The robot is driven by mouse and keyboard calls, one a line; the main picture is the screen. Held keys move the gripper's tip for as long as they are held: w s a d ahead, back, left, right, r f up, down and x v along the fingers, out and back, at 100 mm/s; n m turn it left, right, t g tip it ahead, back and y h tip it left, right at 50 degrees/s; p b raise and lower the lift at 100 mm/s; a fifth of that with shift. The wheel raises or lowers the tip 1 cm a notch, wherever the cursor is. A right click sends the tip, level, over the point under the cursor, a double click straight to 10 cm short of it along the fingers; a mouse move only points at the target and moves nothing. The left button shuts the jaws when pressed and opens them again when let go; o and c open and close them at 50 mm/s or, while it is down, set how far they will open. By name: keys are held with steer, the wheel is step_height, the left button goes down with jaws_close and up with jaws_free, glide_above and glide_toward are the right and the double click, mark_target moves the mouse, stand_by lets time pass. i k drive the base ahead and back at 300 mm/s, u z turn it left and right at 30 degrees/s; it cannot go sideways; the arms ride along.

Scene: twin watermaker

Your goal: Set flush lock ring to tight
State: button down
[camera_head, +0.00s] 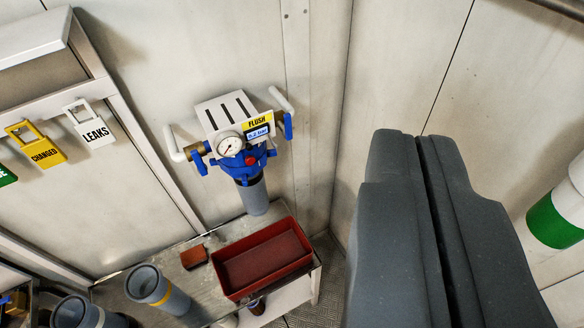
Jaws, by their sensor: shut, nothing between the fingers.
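The flush filter unit is on the wall left of centre, with a yellow FLUSH label (257,121), a round gauge (229,145) and a small display. Its blue lock ring (243,165) sits below the gauge with a red spot on it, above a grey housing (252,196). I cannot tell from here whether the ring is tight. My gripper (413,137) is large at the right, shut and empty, with only a thin dark seam between its fingers. It is apart from the unit, to its right in the picture.
A red tray (262,262) stands on the bench below the unit, beside a small brown block (194,257). Grey cylinders (158,289) stand at lower left. LEAKS (95,128) and CHANGED (42,150) tags hang at left. A green-banded white pipe (556,218) is at right.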

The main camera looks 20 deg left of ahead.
mark_target(243, 173)
steer(key=z, duration=0.1)
steer(key=k, duration=1)
steer(key=u, duration=0.5)
steer(key=i, duration=1)
steer(key=z, duration=0.05)
